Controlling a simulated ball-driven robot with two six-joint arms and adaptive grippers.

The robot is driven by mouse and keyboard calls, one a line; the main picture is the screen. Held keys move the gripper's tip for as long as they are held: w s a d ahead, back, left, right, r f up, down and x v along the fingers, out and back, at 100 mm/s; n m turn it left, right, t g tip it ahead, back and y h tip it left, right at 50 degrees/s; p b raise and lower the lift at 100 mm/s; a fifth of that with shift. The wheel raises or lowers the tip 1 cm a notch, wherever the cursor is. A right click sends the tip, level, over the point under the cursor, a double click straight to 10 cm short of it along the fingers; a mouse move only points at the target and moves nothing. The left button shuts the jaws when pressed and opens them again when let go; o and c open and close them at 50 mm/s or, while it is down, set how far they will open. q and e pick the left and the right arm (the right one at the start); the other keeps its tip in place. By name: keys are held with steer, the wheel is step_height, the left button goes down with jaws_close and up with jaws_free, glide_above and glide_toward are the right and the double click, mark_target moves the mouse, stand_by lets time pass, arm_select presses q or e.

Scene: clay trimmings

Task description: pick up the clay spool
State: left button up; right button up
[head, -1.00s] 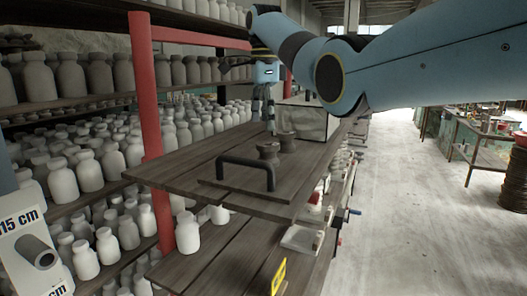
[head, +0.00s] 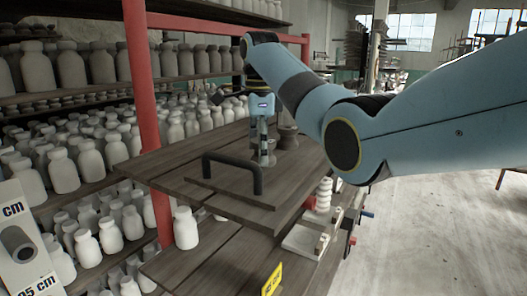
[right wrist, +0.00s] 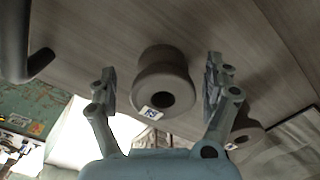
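My right gripper (head: 264,150) is at the end of the blue arm, low over the wooden board, with its fingers pointing down. In the right wrist view it is open, one finger on each side of a brown-grey clay spool (right wrist: 160,72) with a dark round hole and a small white label. No clear contact with the fingers shows. A second, similar spool (right wrist: 249,128) is partly hidden behind the right-hand finger. In the head view one spool (head: 288,138) shows just right of the gripper; the other is mostly hidden by the fingers. My left gripper is out of view.
A dark handle (head: 232,158) arches from the wooden board (head: 215,190) in front of the gripper. A red post (head: 140,110) and shelves of pale bottles stand on the left. A stack of pale rings (head: 323,195) is at lower right.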

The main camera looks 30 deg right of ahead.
steer(key=shift+c, duration=1.1)
steer(key=shift+d, duration=0.25)
steer(key=shift+c, duration=1.1)
steer(key=shift+d+f, duration=0.1)
steer(key=shift+d, duration=0.1)
steer(key=shift+c, duration=1.2)
steer(key=shift+a, duration=0.15)
steer(key=c, duration=0.7)
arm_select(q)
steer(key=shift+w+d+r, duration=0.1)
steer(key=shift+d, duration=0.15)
arm_select(e)
steer(key=shift+c, duration=0.2)
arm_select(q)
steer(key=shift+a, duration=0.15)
